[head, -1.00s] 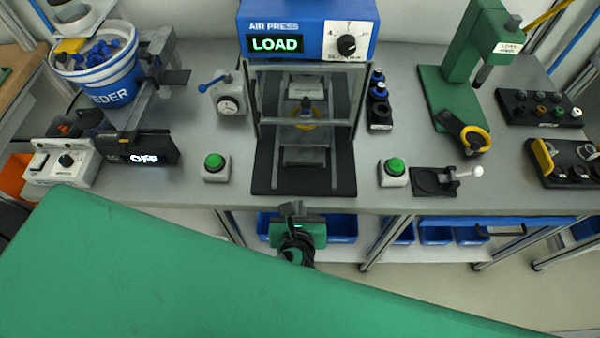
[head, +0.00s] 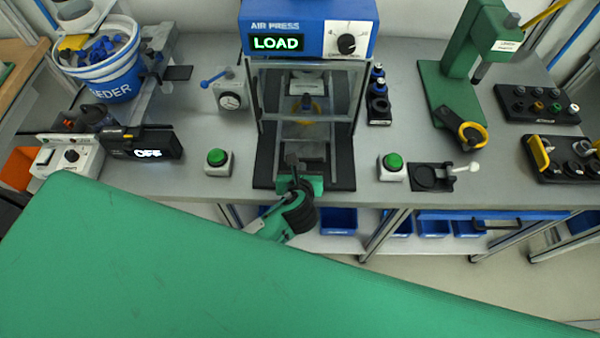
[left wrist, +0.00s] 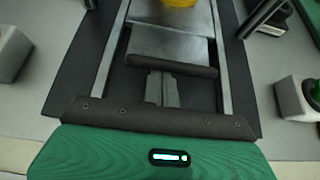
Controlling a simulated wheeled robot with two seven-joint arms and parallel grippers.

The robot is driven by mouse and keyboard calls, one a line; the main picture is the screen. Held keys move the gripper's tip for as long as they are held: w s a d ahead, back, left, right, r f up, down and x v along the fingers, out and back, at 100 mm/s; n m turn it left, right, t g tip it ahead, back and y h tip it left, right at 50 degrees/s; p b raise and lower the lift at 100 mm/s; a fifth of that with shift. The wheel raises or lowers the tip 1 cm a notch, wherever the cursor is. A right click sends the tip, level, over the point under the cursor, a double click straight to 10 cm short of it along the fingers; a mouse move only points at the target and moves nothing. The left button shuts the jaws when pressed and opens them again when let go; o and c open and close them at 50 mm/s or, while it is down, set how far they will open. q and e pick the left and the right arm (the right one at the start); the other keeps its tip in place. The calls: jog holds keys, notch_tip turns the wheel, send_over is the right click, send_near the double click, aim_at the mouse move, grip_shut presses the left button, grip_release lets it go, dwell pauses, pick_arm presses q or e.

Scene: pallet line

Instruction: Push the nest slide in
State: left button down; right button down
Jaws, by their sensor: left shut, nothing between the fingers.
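The nest slide (left wrist: 170,45) is a grey metal block between two rails on a dark base plate. A yellow ring (left wrist: 181,3) sits on it, cut by the top edge of the left wrist view. In the head view the nest slide (head: 308,150) lies low in the air press (head: 305,35), partly behind its clear guard and my gripper. My left gripper (head: 292,160) is shut and empty over the front of the base plate. In the left wrist view the fingertips (left wrist: 162,80) point at the slide's dark front edge; I cannot tell whether they touch. My right gripper is not in view.
Green buttons stand left (head: 217,158) and right (head: 392,163) of the press. A small dial gauge (head: 230,98) is at its left and a rack of dark and blue parts (head: 379,100) at its right. The press display reads LOAD.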

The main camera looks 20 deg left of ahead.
aim_at(301, 140)
pick_arm(q)
jog(key=shift+w, duration=0.1)
jog(key=shift+w+r, duration=0.15)
jog(key=shift+w, duration=0.05)
jog(key=w+p, duration=0.1)
jog(key=w, duration=0.1)
jog(key=w+a+p, duration=0.1)
jog(key=w, duration=0.1)
jog(key=w+a+p, duration=0.1)
jog(key=w+p, duration=0.1)
jog(key=shift+w, duration=0.4)
jog(key=shift+s, duration=0.1)
jog(key=shift+a, duration=0.1)
